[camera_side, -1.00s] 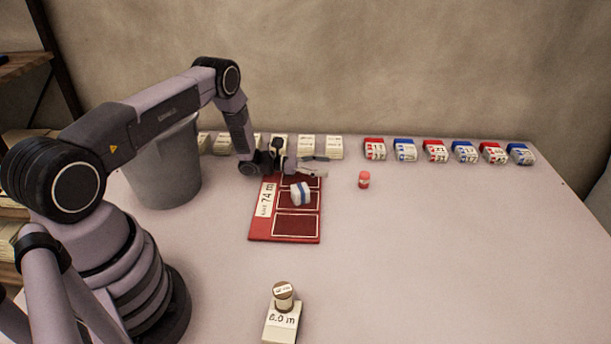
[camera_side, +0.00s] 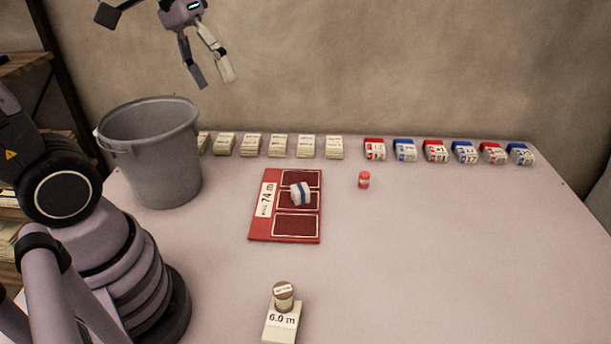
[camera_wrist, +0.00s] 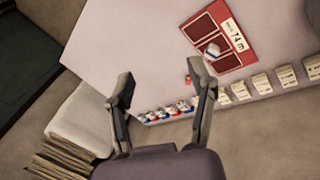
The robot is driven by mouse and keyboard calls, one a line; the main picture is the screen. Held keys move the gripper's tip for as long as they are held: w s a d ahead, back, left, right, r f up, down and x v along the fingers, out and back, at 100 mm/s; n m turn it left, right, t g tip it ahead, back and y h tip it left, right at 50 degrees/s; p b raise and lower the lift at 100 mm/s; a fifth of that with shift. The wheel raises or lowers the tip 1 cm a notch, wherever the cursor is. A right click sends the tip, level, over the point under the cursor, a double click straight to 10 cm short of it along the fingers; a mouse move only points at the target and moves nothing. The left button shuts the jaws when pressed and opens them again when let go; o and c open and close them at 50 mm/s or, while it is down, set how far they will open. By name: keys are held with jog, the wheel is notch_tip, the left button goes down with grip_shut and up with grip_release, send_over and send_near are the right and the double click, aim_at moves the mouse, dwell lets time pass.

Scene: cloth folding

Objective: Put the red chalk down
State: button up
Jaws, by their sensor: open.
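The red chalk (camera_side: 364,180) is a small red piece standing on the table, right of the red board (camera_side: 271,236). It also shows small in the wrist view (camera_wrist: 188,80), close beside one finger in the picture. My gripper (camera_side: 212,86) is raised high above the back of the table, in front of the wall, with its fingers apart and nothing between them. In the wrist view my gripper's fingers (camera_wrist: 160,88) are spread and empty.
A white block with a blue band (camera_side: 301,194) lies on the red board. A grey bin (camera_side: 165,170) stands at the left. Cream blocks (camera_side: 280,146) and red and blue boxes (camera_side: 435,151) line the back edge. A labelled block (camera_side: 282,322) stands in front. The right table area is clear.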

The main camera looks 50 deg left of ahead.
jog(key=s+a+m+t+y, duration=0.3)
jog(key=s+a, duration=0.1)
jog(key=s, duration=0.3)
jog(key=shift+r, duration=0.35)
jog(key=shift+s, duration=0.1)
dwell(0.7)
